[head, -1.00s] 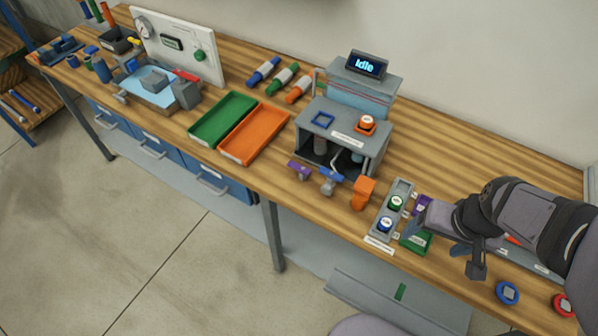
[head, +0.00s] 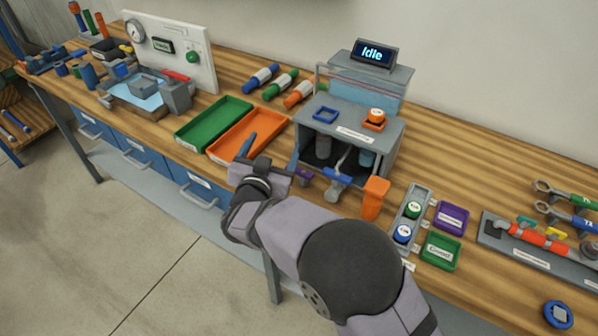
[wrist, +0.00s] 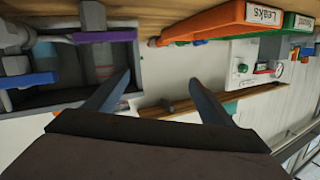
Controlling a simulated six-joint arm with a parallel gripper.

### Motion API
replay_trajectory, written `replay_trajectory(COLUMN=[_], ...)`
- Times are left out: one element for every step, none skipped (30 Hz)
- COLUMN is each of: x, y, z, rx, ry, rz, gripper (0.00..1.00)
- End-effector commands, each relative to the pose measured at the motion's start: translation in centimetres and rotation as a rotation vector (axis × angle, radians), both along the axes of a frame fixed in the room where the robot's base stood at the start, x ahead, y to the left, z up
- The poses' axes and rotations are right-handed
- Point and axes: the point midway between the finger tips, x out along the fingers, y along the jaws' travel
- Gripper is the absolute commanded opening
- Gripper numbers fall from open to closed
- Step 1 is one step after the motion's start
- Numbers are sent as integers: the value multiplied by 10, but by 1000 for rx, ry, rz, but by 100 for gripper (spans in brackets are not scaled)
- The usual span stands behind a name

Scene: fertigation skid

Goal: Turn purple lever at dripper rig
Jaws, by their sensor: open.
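The dripper rig (head: 385,133) is a grey stand on the bench with a display reading "Idle". At its front the purple lever (head: 304,175) is small and partly hidden by my gripper in the head view. In the wrist view the purple lever (wrist: 108,36) lies sideways at upper left, beyond and to the left of my fingers. My gripper (head: 272,152) is open and empty, just left of the lever and in front of the orange tray. In the wrist view its fingers (wrist: 160,85) are apart with nothing between them.
A blue lever (head: 337,176) and an orange lever (head: 374,198) stand right of the purple one. The orange tray (head: 222,150) and green tray (head: 190,132) lie left of the rig. A caddy with two capped bottles (head: 403,233) stands to the right.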

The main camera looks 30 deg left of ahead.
Motion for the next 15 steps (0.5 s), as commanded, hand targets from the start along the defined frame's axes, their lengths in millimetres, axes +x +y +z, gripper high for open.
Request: replay_trajectory(x=[-5,-8,-11,-15,-18,-24,-28,-32,-37,-41,-44,-47,-49,-50,-52], y=[-7,-13,-20,-25,-30,-35,-40,-43,-47,-50,-53,-55,-57,-59,-60], z=[-10,-14,-20,-25,-30,-37,-42,-47,-52,-57,-59,-63,-65,-66,-66], rx=[-15,-22,-33,-43,-55,-70,-83,-97,-110,-123,-133,-144,-151,-156,-160], ry=[-36,-59,-85,-104,-121,-140,-154,-164,-177,-185,-192,-199,-204,-206,-209], rz=[-59,-95,-141,-171,-199,-232,-255,-275,-299,-314,-327,-341,-349,-357,-363], gripper=[77,77,77,77,77,77,77,77,77,77,77,77,77,77,77])
